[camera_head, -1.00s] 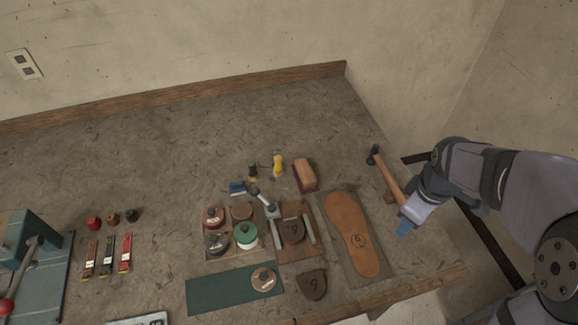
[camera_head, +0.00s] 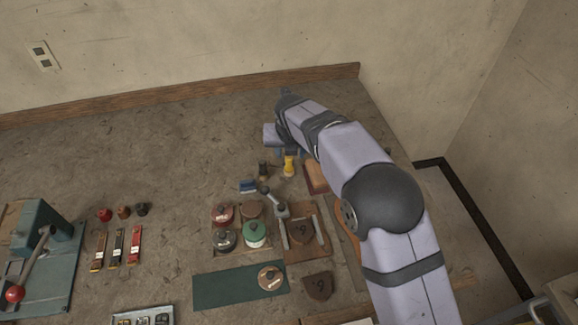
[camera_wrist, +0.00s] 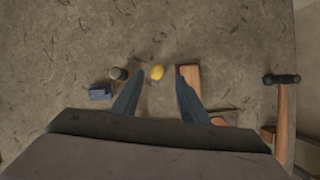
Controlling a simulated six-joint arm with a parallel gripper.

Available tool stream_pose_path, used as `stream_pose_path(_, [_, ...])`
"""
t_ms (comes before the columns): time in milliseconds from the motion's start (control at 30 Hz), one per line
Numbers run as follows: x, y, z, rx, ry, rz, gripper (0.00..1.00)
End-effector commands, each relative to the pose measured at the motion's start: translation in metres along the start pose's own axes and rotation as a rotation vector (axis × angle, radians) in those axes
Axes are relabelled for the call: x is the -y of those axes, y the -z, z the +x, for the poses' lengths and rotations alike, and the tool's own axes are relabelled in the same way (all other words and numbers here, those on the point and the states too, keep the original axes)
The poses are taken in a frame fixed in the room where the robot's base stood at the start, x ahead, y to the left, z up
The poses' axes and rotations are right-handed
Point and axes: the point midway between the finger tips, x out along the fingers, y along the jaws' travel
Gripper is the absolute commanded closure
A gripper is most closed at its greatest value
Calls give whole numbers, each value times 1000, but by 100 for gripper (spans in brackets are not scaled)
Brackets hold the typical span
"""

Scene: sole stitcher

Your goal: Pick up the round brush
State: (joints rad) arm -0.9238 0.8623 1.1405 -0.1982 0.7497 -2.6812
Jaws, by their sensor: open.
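A small dark brown upright piece (camera_head: 263,170) stands beside a yellow upright piece (camera_head: 289,167) on the bench. Both look round from above in the wrist view, one grey-brown (camera_wrist: 118,73) and one yellow (camera_wrist: 157,72). I cannot tell for certain which is the round brush. My gripper (camera_head: 288,153) is above the bench near the yellow piece, partly hidden by my arm. In the wrist view my gripper (camera_wrist: 160,76) is open and empty, with the yellow piece between the fingertips in the picture and apparently beyond them. The grey-brown piece lies left of the left finger.
A wooden block (camera_wrist: 190,72) is close by the right finger. A blue block-shaped item (camera_wrist: 100,92) lies left, and a hammer (camera_wrist: 282,100) right. Several tins, including a green one (camera_head: 254,234), stand nearer the front. The bench beyond the upright pieces is clear.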

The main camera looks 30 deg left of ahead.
Motion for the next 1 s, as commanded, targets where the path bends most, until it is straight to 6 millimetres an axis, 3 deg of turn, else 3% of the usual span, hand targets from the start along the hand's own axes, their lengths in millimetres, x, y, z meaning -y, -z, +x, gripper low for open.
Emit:
stream_pose_path(733, [-1,0,27,-1,1,-8,60])
stream_pose_path(1000, [-4,1,54,-1,1,-7,60])
